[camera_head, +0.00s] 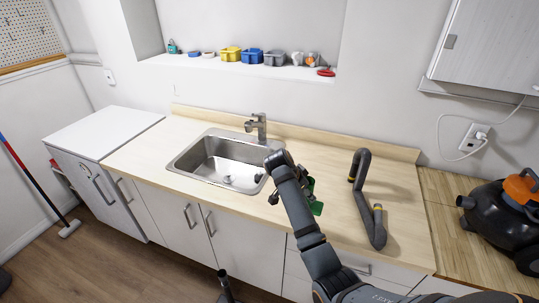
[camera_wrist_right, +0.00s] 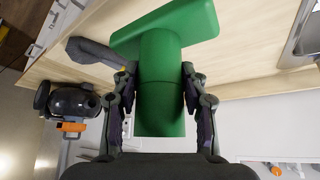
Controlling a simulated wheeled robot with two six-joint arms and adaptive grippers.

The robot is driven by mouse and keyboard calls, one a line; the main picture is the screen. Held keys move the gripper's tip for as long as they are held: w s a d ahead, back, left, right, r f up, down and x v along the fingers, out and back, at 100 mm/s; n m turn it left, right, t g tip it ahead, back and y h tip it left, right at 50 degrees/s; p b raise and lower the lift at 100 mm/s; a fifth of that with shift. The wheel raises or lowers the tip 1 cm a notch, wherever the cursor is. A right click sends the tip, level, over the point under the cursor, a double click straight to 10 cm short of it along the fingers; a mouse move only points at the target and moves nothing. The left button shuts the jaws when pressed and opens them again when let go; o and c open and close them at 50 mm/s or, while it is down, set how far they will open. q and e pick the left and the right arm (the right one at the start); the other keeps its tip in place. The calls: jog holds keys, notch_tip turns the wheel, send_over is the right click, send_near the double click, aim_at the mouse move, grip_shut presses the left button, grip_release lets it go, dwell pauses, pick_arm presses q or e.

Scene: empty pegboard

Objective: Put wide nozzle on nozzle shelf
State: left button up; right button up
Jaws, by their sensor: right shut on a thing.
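The green wide nozzle (camera_wrist_right: 160,85) is between the fingers of my right gripper (camera_wrist_right: 160,90) in the right wrist view. The gripper is shut on its round neck, and the broad flat head is at the top of that view. In the head view, my right gripper (camera_head: 303,187) is over the counter, right of the sink, with a small green part of the nozzle (camera_head: 317,208) showing beside it. My arm hides much of the nozzle there. I cannot tell which surface is the nozzle shelf; a recessed wall shelf (camera_head: 215,65) is at the back.
A sink (camera_head: 215,158) with a faucet (camera_head: 260,128) is set in the wooden counter (camera_head: 335,220). A dark bent hose (camera_head: 363,195) lies on the right. A black and orange vacuum (camera_head: 500,210) stands farther right. Yellow (camera_head: 231,54) and blue (camera_head: 252,56) bins are on the wall shelf.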

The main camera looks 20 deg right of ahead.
jog(key=shift+d+f+n+b, duration=0.15)
jog(key=shift+f+n+b, duration=0.05)
jog(key=shift+n+b, duration=0.1)
jog(key=n+t+b, duration=0.1)
jog(key=n, duration=0.1)
jog(key=f+n+t+y+b, duration=0.1)
jog(key=n+b, duration=0.1)
jog(key=n+t+y+b, duration=0.1)
jog(key=n, duration=0.1)
jog(key=shift+s+d+f+n+t, duration=0.1)
jog(key=shift+d+f+n+t, duration=0.1)
jog(key=shift+n+t, duration=0.15)
jog(key=s+a+r+n+g+y+b, duration=0.1)
jog(key=s+a+n+y+b, duration=0.6)
jog(key=s+a+n, duration=0.8)
jog(key=a+n+y, duration=0.1)
jog(key=n+y, duration=0.1)
jog(key=n, duration=0.2)
jog(key=shift+a+r+y, duration=0.15)
jog(key=shift+r+y, duration=0.1)
jog(key=shift+y, duration=0.15)
